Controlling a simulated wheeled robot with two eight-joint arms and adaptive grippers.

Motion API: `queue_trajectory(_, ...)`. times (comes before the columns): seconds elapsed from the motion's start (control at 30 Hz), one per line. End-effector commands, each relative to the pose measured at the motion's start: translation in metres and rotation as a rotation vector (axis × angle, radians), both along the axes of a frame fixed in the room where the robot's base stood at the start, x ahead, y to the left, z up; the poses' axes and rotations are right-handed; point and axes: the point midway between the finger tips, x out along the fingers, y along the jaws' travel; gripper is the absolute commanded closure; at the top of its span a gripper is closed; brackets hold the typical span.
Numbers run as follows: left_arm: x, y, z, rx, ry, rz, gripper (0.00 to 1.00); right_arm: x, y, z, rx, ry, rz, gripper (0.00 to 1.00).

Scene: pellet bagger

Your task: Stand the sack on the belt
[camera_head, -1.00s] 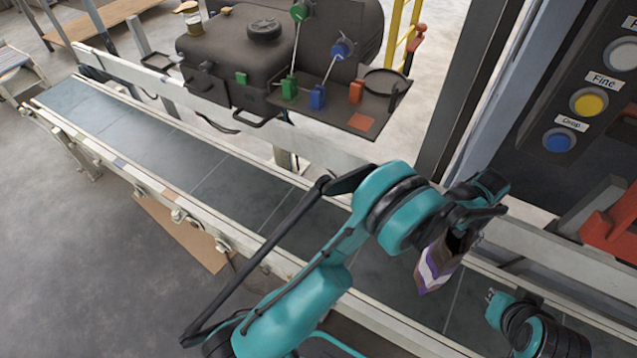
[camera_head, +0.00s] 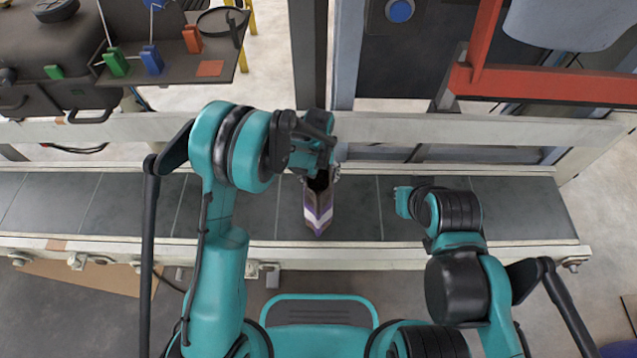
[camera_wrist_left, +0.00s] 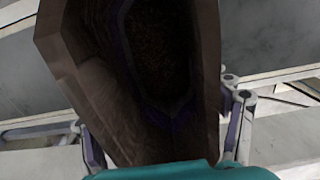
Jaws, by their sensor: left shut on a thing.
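The sack (camera_head: 318,212) is brown with a purple and white band and hangs in front of my left gripper (camera_head: 322,170), over the belt (camera_head: 355,212). My left gripper is shut on the sack near its top. In the left wrist view the sack's open mouth (camera_wrist_left: 205,60) faces the camera, with dark grainy contents inside, and a finger shows on each side. The sack looks roughly upright; I cannot tell whether its bottom touches the belt. My right gripper (camera_head: 402,202) is over the belt to the right of the sack, apart from it; its fingers are not clear.
Pale rails (camera_head: 400,256) run along the belt's near and far sides. A red frame (camera_head: 545,88) and a grey hopper-like part (camera_head: 570,20) stand behind on the right. The dark machine with coloured blocks (camera_head: 150,62) is at the back left. The belt is bare on both sides.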

Motion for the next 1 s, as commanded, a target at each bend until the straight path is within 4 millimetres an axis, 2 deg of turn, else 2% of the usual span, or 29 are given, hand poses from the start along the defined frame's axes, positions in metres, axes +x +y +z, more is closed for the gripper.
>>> queue_trajectory(0.2, 0.001, 0.0, -0.035, 0.0, 0.0, 0.0, 0.65, 0.0, 0.0, -0.02, 0.0, 0.0, 0.0, 1.0)
queue_trajectory(0.6, 0.001, 0.0, -0.038, 0.0, 0.0, 0.0, 0.65, 0.0, 0.0, -0.019, 0.0, 0.0, 0.0, 1.0)
queue_trajectory(0.63, 0.001, 0.0, -0.038, 0.0, 0.0, 0.0, 0.16, 0.0, 0.0, -0.019, 0.0, 0.0, 0.0, 1.0)
queue_trajectory(0.67, 0.001, 0.0, -0.038, 0.0, 0.0, 0.0, 0.08, 0.0, 0.0, -0.019, 0.0, 0.0, 0.0, 1.0)
queue_trajectory(0.7, 0.001, 0.0, -0.038, 0.0, 0.0, 0.0, 0.03, 0.0, 0.0, -0.019, 0.0, 0.0, 0.0, 1.0)
queue_trajectory(1.0, 0.001, 0.0, -0.038, 0.0, 0.0, 0.0, 0.03, 0.0, 0.0, -0.019, 0.0, 0.0, 0.0, 1.0)
